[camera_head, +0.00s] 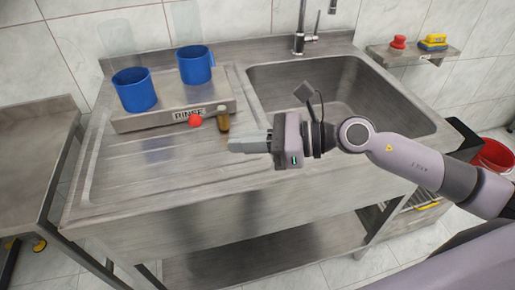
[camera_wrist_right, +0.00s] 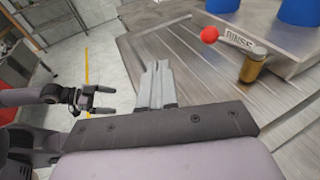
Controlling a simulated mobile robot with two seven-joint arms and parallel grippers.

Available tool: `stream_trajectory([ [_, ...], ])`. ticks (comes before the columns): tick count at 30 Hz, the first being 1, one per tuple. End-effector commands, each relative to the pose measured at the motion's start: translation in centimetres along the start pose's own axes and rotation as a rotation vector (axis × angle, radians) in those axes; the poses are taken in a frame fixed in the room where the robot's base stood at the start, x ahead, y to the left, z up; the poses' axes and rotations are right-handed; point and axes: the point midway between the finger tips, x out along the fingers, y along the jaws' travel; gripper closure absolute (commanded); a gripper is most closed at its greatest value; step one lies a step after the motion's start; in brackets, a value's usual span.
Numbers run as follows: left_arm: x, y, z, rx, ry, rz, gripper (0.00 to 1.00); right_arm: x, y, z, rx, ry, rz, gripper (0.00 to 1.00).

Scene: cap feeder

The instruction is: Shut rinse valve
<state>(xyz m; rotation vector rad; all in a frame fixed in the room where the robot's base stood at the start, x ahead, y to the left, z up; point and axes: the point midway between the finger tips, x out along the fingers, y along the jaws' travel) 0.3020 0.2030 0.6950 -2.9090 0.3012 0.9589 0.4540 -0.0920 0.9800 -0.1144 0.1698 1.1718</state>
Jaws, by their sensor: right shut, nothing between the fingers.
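The rinse valve has a brass body (camera_head: 223,122) at the front of a steel box labelled RINSE. Its short lever ends in a red ball (camera_head: 195,121) and points left across the front of the box. In the right wrist view the brass body (camera_wrist_right: 251,69) and red ball (camera_wrist_right: 209,35) show at upper right. My right gripper (camera_head: 232,143) is shut and empty, just right of and in front of the brass body, apart from the red ball. Its fingers also show in the right wrist view (camera_wrist_right: 157,72). My left gripper (camera_wrist_right: 106,99) is open and empty at the left of that view.
The ribbed drainboard (camera_head: 140,180) in front of the box is clear.

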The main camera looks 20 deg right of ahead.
Motion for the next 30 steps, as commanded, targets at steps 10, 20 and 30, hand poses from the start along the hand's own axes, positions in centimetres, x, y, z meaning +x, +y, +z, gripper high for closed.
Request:
stream_trajectory([
  [10,0.3,0.0,0.4,0.0,0.001,0.0,0.0,-2.5,1.7,0.0,0.001,0.001,0.0,1.0],
  [20,0.3,0.0,0.4,0.0,0.001,-0.001,0.0,-2.6,1.8,0.1,0.001,0.0,0.0,1.0],
  [30,0.3,0.0,0.4,0.0,0.001,-0.001,0.0,-2.5,1.8,0.1,0.001,0.0,0.0,1.0],
])
